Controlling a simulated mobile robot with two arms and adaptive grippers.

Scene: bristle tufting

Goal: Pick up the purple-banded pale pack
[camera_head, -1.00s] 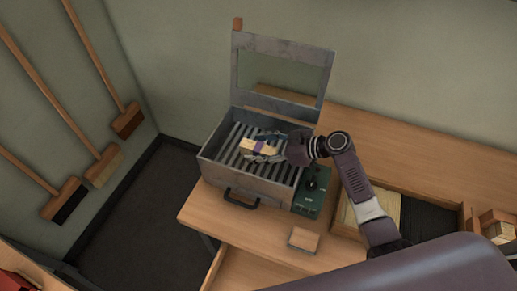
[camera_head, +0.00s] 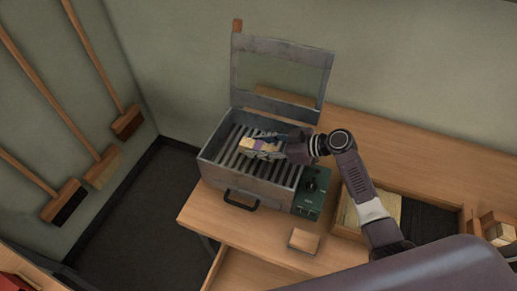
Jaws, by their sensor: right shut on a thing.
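The purple-banded pale pack (camera_head: 247,143) is at the open metal case (camera_head: 248,189), over its dark slatted inside. A purple band crosses the pack near its middle. My right gripper (camera_head: 264,145) reaches in from the right and is shut on the pack, its fingers around the pack's right part. I cannot tell how far the pack is above the slats. My left gripper is not in view.
The case's framed lid (camera_head: 281,44) stands open behind. A green control box (camera_head: 312,194) sits against the case's right side. A small wooden block (camera_head: 303,240) lies near the table's front edge. Brooms (camera_head: 104,165) hang on the left wall.

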